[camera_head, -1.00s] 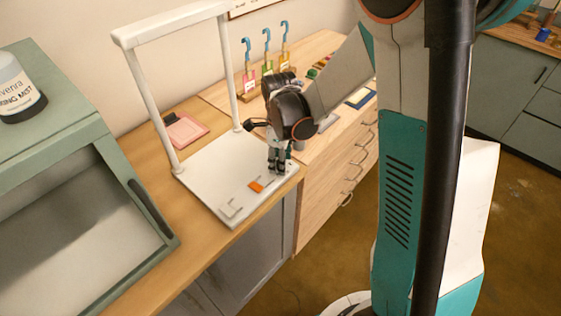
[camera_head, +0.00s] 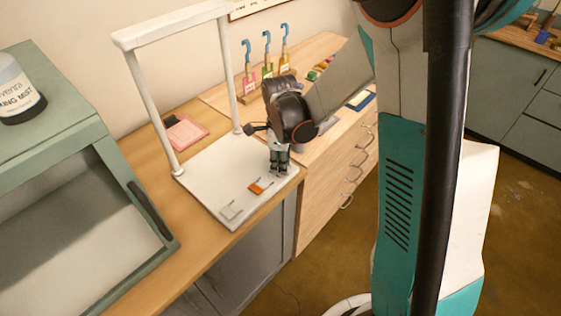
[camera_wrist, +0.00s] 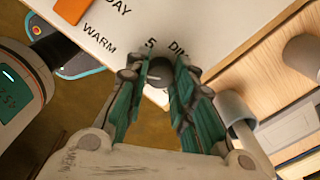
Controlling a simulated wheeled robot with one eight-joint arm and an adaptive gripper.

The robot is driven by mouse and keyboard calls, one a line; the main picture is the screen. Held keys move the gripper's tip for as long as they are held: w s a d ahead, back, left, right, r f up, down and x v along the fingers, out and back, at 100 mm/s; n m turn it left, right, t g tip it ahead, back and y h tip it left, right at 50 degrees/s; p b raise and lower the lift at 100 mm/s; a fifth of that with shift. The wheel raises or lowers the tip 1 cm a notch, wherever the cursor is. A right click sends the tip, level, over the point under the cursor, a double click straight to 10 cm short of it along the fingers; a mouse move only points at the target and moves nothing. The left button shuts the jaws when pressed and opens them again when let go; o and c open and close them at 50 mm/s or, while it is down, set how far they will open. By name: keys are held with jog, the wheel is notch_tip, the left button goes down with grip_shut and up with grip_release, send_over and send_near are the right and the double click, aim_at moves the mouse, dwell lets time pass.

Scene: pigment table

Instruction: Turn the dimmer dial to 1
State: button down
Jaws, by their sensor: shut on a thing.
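The dimmer dial (camera_wrist: 160,72) is a small dark round knob near the edge of the white light-stand base (camera_head: 215,165). In the wrist view the printed "5" and part of "DIM" show beside it. My gripper (camera_head: 279,168) points down over the base's right corner in the head view, hiding the dial there. In the wrist view my gripper (camera_wrist: 162,74) has its teal fingers closed on both sides of the dial. I cannot read the dial's setting.
An orange switch (camera_head: 258,187) and a pale grey switch (camera_head: 230,210) sit along the same base edge. The stand's white posts (camera_head: 152,105) rise behind. A green cabinet (camera_head: 75,160) stands at left, and hanging tags (camera_head: 267,65) are at the back.

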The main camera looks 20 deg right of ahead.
jog(key=n, duration=0.4)
jog(key=shift+b, duration=0.3)
jog(key=n, duration=0.4)
jog(key=shift+n, duration=0.3)
jog(key=n, duration=0.4)
jog(key=shift+n+b, duration=0.3)
jog(key=shift+b, duration=0.1)
jog(key=n, duration=1.3)
jog(key=shift+n+b, duration=0.3)
jog(key=n, duration=0.4)
jog(key=shift+w, duration=0.1)
jog(key=shift+n, duration=2.1)
